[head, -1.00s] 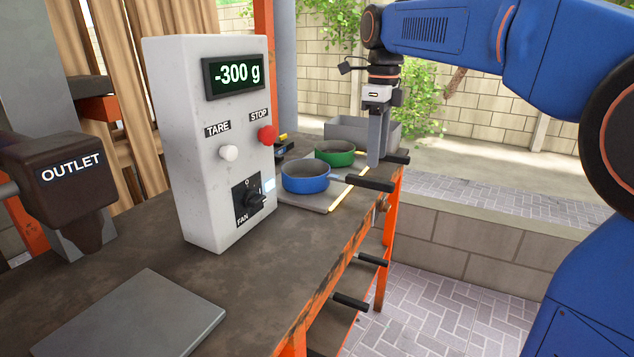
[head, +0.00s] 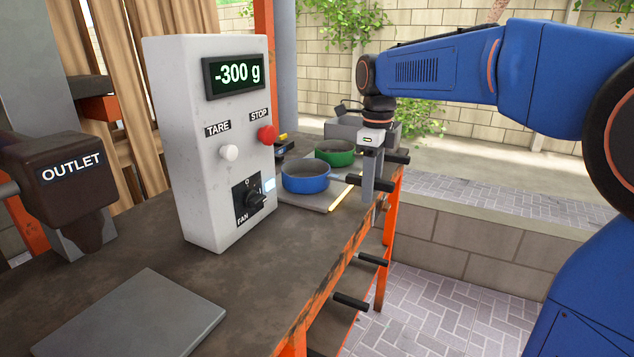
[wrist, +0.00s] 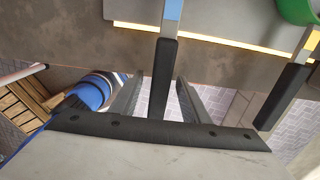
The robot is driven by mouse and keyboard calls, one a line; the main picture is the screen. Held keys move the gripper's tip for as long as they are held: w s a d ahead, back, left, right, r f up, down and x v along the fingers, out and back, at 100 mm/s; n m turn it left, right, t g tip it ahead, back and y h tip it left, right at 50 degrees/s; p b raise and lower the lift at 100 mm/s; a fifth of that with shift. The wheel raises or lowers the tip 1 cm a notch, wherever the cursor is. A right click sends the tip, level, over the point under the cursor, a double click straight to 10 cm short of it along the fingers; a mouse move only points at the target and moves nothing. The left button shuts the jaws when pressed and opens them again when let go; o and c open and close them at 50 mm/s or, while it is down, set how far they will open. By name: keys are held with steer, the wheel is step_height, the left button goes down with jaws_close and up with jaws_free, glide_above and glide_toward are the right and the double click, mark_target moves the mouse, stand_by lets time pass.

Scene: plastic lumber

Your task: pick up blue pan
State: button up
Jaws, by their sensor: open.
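The blue pan (head: 306,178) sits upright on a grey board at the far end of the bench. Its black handle (head: 378,185) points right, past the bench edge. My gripper (head: 369,190) points down at this handle. In the wrist view the black handle (wrist: 160,80) lies between the two grey fingers of my open gripper (wrist: 161,90), with a gap on each side. Only a small blue part of the pan (wrist: 172,10) shows at the top there.
A green pan (head: 337,155) stands just behind the blue one, its black handle (wrist: 284,97) to the right in the wrist view. A grey bin (head: 345,130) is at the back. The control box (head: 205,150) stands left of the pans. Free space lies right of the bench.

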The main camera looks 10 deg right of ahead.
jaws_close()
steer(key=shift+r, duration=0.1)
